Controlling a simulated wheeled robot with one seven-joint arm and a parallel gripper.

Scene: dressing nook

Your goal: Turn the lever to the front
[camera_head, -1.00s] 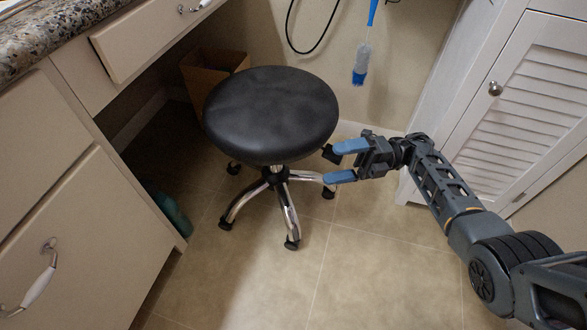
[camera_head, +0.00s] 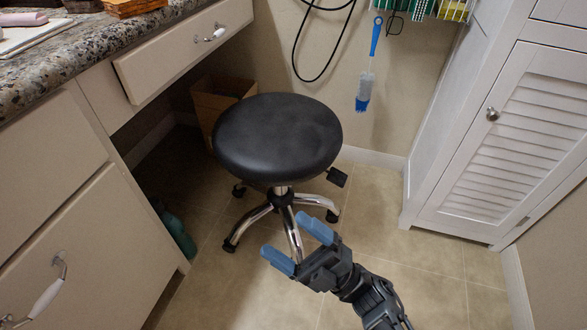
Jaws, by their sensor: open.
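The lever (camera_head: 337,176) is a small black paddle under the right side of the seat of a black round stool (camera_head: 278,137). It points to the right. The stool stands on a chrome base with several casters. My gripper (camera_head: 290,243) has blue fingertips, spread apart and empty. In the picture it is below the lever and to its left, in front of the stool's base, with its fingers pointing up and left. It appears apart from the lever. The lever's inner end is hidden under the seat.
A counter with drawers (camera_head: 95,225) stands at the left, a white louvered cabinet (camera_head: 540,130) at the right. A cardboard box (camera_head: 212,103) and a teal bottle (camera_head: 180,232) are under the counter. A blue brush (camera_head: 366,80) hangs on the back wall. The floor right of the stool is clear.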

